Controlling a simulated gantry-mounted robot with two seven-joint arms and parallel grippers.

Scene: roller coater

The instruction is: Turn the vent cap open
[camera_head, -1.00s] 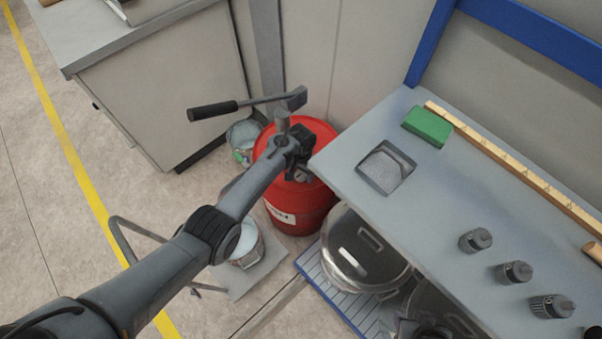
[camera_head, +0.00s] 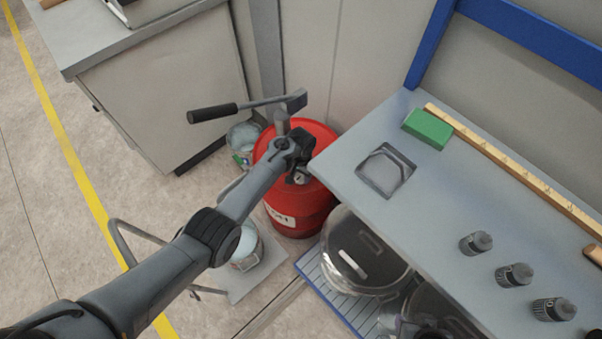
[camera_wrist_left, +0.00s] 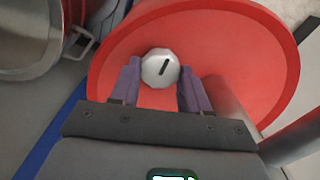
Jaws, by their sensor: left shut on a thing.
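The vent cap (camera_wrist_left: 160,68) is a small pale faceted knob with a dark slot, on top of the red drum (camera_wrist_left: 240,50). In the left wrist view my left gripper (camera_wrist_left: 158,82) has its purple fingers on either side of the cap, shut on it. The slot runs nearly upright in that view, tilted slightly to the right. In the head view the red drum (camera_head: 303,208) stands on the floor, and my left gripper (camera_head: 298,172) is over its top. My own arm hides the cap there. My right gripper is not in view.
A pump with a black-handled lever (camera_head: 212,112) rises from the drum. A grey bench (camera_head: 345,165) with a green block (camera_head: 428,127) overhangs close on the right. Open cans (camera_head: 245,245) stand beside the drum, and a lidded metal pot (camera_head: 365,255) is under the bench.

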